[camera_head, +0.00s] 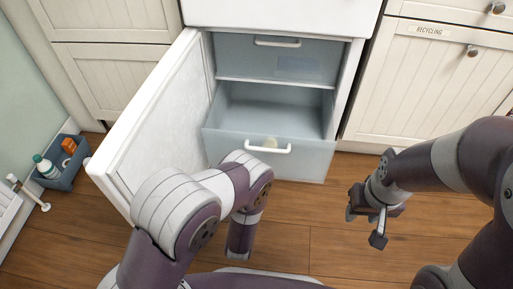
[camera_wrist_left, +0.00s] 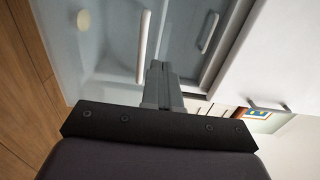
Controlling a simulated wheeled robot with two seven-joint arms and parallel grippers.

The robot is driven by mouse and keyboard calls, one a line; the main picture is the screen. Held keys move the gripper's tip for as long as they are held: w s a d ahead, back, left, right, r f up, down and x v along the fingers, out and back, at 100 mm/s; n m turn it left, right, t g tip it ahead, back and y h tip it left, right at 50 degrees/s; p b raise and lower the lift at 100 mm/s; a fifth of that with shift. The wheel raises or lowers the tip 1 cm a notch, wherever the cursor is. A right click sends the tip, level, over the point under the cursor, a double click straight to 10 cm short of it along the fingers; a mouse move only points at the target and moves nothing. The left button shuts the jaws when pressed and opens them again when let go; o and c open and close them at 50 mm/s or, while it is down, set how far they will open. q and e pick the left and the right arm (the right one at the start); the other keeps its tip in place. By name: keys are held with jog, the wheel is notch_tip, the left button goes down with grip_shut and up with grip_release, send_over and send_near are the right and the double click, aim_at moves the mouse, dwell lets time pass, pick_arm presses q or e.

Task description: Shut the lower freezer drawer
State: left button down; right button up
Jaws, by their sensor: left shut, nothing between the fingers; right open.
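The lower freezer drawer (camera_head: 310,155) is pulled out of the white freezer, below the upper drawer (camera_head: 315,62), which sits in the cabinet. My right gripper (camera_head: 367,221) is open and empty, right of the drawer.
The freezer door (camera_head: 165,125) stands open at the left of the drawer. White cabinets (camera_head: 425,85) are on the right. A blue caddy (camera_head: 62,178) with bottles sits on the floor at far left. Wooden floor (camera_head: 310,215) is clear in front.

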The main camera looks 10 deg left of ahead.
pick_arm(q)
jog(key=b, duration=0.6)
send_near(257, 135)
jog(key=w, duration=0.5)
jog(key=shift+w+f, duration=0.25)
jog(key=shift+f, duration=0.1)
jog(key=shift+w+r+b, duration=0.2)
jog(key=shift+w+b, duration=0.1)
jog(key=shift+w, duration=0.4)
pick_arm(e)
notch_tip(257, 135, down, 7)
